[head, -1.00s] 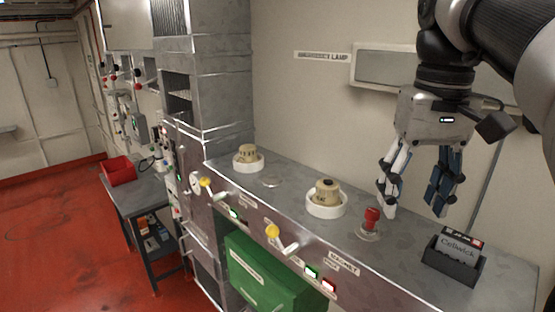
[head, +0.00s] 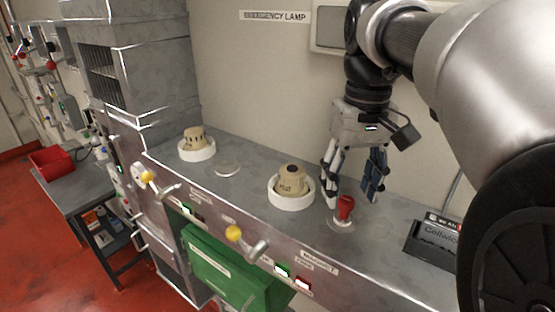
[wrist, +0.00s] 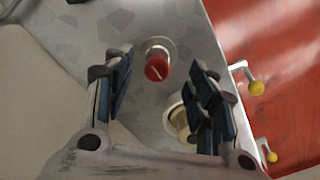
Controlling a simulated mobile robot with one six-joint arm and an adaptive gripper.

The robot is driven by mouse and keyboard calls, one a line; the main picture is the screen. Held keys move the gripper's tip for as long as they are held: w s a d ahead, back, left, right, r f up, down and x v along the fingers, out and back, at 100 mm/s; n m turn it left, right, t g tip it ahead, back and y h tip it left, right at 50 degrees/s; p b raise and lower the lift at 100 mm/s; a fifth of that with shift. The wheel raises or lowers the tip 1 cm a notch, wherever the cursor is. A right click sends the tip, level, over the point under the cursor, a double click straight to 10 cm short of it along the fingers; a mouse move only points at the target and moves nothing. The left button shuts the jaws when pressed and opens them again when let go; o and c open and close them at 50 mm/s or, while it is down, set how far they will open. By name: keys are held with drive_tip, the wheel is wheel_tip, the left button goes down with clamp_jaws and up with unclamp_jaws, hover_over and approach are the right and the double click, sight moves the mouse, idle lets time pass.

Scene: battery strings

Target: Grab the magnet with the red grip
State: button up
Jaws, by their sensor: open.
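The magnet with the red grip (head: 345,207) stands on a round pale base on the grey metal counter. It also shows in the wrist view (wrist: 157,67), ahead of the fingers and near the middle of the gap between them. My gripper (head: 352,197) is open and empty, with its fingers pointing down just above and behind the magnet in the head view. It also shows in the wrist view (wrist: 160,85), with the blue-padded fingers spread apart. I see no contact between fingers and grip.
A beige part in a white ring (head: 291,190) stands close left of the magnet, with a similar one (head: 196,144) farther left. A black box of cards (head: 432,246) is on the right. Yellow-knobbed levers (head: 235,233) stick out from the counter front (head: 215,215).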

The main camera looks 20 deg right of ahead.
sight(347, 200)
drive_tip(key=shift+s+f, duration=0.1)
drive_tip(key=shift+f, duration=0.15)
drive_tip(key=f, duration=0.2)
drive_tip(key=w+f, duration=0.1)
drive_tip(key=f, duration=0.1)
drive_tip(key=shift+d+f, duration=0.15)
drive_tip(key=shift+f, duration=0.05)
drive_tip(key=shift+s+f, duration=0.1)
drive_tip(key=shift+f, duration=0.35)
drive_tip(key=shift+c, duration=0.4)
clamp_jaws()
